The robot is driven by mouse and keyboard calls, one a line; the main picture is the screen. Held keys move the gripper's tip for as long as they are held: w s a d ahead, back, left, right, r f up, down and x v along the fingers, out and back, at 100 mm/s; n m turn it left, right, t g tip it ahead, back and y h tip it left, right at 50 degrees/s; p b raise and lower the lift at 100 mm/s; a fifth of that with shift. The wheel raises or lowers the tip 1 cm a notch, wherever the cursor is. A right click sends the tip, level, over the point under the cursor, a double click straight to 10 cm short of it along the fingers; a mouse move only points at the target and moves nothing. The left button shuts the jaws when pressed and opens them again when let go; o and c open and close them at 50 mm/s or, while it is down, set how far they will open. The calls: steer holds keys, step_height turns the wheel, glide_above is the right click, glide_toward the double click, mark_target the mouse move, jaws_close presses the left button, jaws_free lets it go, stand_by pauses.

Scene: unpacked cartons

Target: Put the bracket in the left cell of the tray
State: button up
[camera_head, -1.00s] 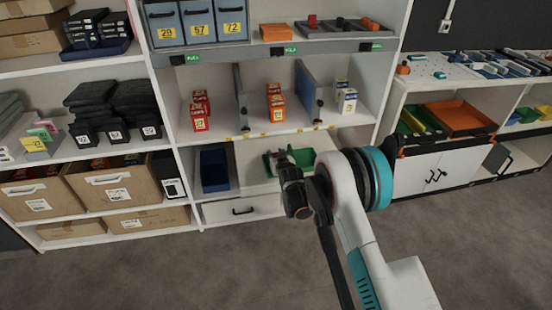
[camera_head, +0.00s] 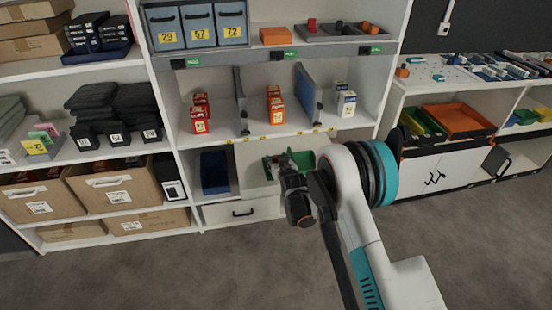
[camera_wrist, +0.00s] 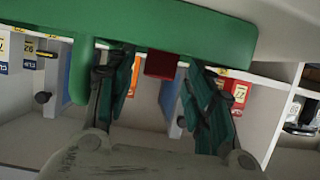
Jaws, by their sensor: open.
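A green tray (camera_head: 305,157) sits in the low open bay of the middle shelf, partly hidden by my arm. Its green wall (camera_wrist: 160,28) spans the top of the wrist view, which is upside down. My gripper (camera_head: 284,160) reaches to the tray's front and left part. In the wrist view my gripper (camera_wrist: 160,62) is open, with its two fingers apart. A small dark red block (camera_wrist: 161,66) shows between the fingertips, against the green wall. I cannot tell whether it is the bracket or whether it touches a finger. The tray's cells are hidden.
A blue bin (camera_head: 214,170) stands left of the green tray. Red boxes (camera_head: 200,112) and upright dividers (camera_head: 241,100) fill the shelf above. A grey tray (camera_head: 325,35) with small red, dark and orange pieces is on the top shelf. The floor in front is clear.

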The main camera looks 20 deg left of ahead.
steer(key=p+v, duration=0.2)
steer(key=v, duration=0.6)
steer(key=shift+s+d, duration=0.2)
steer(key=shift+s, duration=0.1)
steer(key=shift+r, duration=0.1)
